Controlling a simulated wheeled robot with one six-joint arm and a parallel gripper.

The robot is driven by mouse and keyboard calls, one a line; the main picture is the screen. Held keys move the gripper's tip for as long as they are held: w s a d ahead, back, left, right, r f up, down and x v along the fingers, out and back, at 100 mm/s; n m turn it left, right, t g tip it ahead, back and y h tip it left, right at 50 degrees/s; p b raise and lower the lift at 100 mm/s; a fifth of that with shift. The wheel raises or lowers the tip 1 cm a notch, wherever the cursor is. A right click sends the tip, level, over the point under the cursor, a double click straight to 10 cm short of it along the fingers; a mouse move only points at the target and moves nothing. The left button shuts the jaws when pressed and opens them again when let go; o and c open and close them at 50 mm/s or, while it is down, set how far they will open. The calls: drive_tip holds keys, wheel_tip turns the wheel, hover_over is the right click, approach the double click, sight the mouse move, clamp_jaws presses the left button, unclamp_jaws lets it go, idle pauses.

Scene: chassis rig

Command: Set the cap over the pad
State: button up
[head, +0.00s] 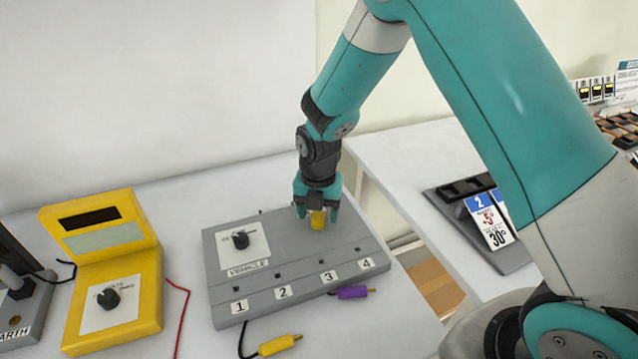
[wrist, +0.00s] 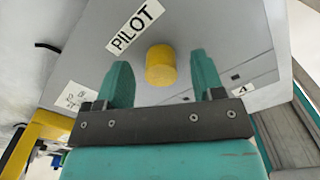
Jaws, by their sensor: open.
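The yellow round cap (head: 318,222) is at the upper right of the grey vehicle box (head: 290,292), below my gripper (head: 318,212). In the wrist view the cap (wrist: 161,65) shows between the two teal fingers of my gripper (wrist: 163,75), with a gap on each side. My gripper is open and not closed on it. The cap appears to stand upright on the panel, beside the PILOT label (wrist: 135,27). No pad can be made out; whether one lies under the cap is hidden.
The box carries a knob (head: 240,240) and sockets numbered 1 to 4. A yellow plug (head: 278,345) and a purple plug (head: 352,292) lie at its front. A yellow meter (head: 112,290) stands left. A gap separates this table from the right one (head: 400,165).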

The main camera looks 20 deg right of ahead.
wheel_tip(320, 180, up, 17)
drive_tip(key=b, duration=0.1)
drive_tip(key=shift+f, duration=0.2)
idle(0.3)
drive_tip(key=s+a+r+m+y, duration=0.2)
drive_tip(key=s+m, duration=0.9)
drive_tip(key=s, duration=0.1)
drive_tip(key=s+a+r+m+y, duration=0.2)
drive_tip(key=s+r+m, duration=0.1)
drive_tip(key=s+m, duration=0.8)
drive_tip(key=shift+s+a+r+m, duration=0.2)
drive_tip(key=shift+s+a+m, duration=0.1)
drive_tip(key=shift+s, duration=0.75)
